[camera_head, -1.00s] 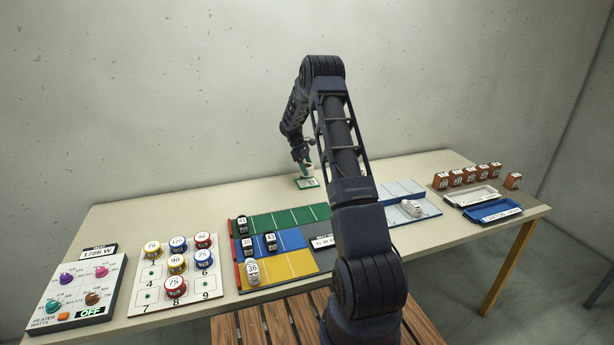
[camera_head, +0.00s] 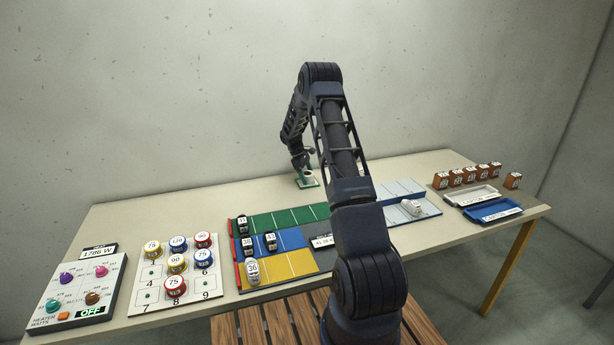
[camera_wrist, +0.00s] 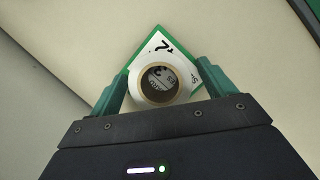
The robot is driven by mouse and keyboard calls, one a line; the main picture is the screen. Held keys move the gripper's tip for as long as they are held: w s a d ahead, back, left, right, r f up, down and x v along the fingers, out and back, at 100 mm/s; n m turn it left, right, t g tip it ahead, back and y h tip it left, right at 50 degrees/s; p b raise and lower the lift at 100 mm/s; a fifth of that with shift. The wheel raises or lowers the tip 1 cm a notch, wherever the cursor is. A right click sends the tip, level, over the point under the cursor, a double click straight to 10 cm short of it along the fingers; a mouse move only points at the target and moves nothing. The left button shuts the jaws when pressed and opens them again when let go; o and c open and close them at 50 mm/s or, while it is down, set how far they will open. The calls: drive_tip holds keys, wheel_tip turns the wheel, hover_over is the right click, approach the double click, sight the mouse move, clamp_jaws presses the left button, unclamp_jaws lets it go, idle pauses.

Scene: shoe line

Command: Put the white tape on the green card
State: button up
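The white tape (camera_wrist: 133,84) is a roll with a brown core, seen from above in the wrist view between the two green fingers of my gripper (camera_wrist: 162,72). The fingers lie close against both sides of the roll, so my gripper appears shut on it. The green card (camera_wrist: 130,67) has a green border and a white, printed middle. It lies under the roll, and part of its print shows through the core. In the head view the card (camera_head: 311,185) lies at the back of the table, below my gripper (camera_head: 306,171). Whether the roll touches the card is unclear.
A green, blue and yellow board (camera_head: 283,219) with several small blocks lies in front of the card. Numbered coils stand on a white board (camera_head: 150,299) to the left. Trays (camera_head: 494,211) and brown blocks are at the right. The table around the card is clear.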

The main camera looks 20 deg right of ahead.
drive_tip(key=v, duration=1.2)
drive_tip(key=s+a+r+m+t+y, duration=0.1)
drive_tip(key=s+a+r+m+t, duration=0.15)
drive_tip(key=s+r, duration=1.05)
drive_tip(key=s+a+r+m+t+y, duration=0.1)
drive_tip(key=s+a+r+m, duration=0.15)
drive_tip(key=s+r, duration=1.05)
drive_tip(key=s+a+m+t+y, duration=0.1)
drive_tip(key=s+m+t, duration=0.1)
drive_tip(key=s, duration=1.3)
drive_tip(key=s+a+f+m+t, duration=0.1)
drive_tip(key=s+a+m+t, duration=0.1)
drive_tip(key=s, duration=1.4)
drive_tip(key=shift+f+m+y, duration=0.35)
drive_tip(key=shift+m+y, duration=0.05)
drive_tip(key=shift+m, duration=0.5)
